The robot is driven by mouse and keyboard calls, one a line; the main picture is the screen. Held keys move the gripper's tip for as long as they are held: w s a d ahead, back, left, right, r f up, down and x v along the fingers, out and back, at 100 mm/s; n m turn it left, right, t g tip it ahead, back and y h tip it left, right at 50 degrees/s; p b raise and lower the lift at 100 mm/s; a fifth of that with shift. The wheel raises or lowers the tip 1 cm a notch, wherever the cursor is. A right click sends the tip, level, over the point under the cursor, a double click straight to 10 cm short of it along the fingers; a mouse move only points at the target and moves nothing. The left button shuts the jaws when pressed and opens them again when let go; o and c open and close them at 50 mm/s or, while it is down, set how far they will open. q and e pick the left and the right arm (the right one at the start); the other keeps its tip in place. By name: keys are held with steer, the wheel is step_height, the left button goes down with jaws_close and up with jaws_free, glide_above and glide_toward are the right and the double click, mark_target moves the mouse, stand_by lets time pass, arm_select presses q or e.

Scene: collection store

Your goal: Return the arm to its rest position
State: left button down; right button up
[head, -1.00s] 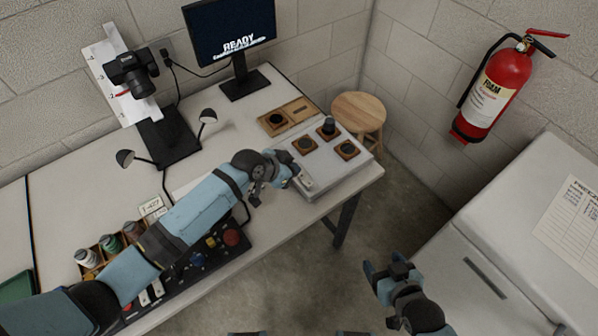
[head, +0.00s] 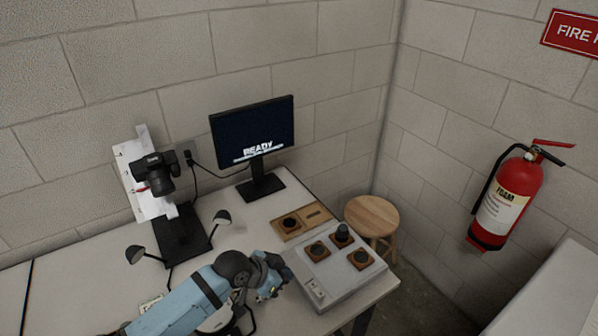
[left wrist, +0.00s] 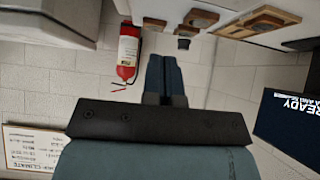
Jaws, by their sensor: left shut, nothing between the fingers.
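My left arm comes in from the lower left over the table in the head view. Its gripper (head: 272,289) is beside the left edge of the white control box (head: 338,288). In the left wrist view the two fingers of the left gripper (left wrist: 164,75) lie together with nothing between them. My right gripper is outside the head view.
The control box carries several dark knobs on wooden squares. A wooden tray (head: 315,213), a monitor (head: 252,130) and a camera stand (head: 183,245) are on the table (head: 80,265). A stool (head: 372,214) and a fire extinguisher (head: 507,205) are at right.

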arm_select(q)
steer(key=shift+s, duration=0.1)
steer(key=s+a+f+n+t+y+p, duration=0.1)
steer(key=s+a+f+n+t+y, duration=0.1)
steer(key=s+a, duration=0.4)
steer(key=s+a+f+n+t+y+p, duration=0.2)
steer(key=s+a+n, duration=0.3)
steer(key=s, duration=1.1)
steer(key=shift+a+f+n+t+p, duration=0.3)
steer(key=shift+a+f+t, duration=0.2)
steer(key=shift+a+t, duration=0.35)
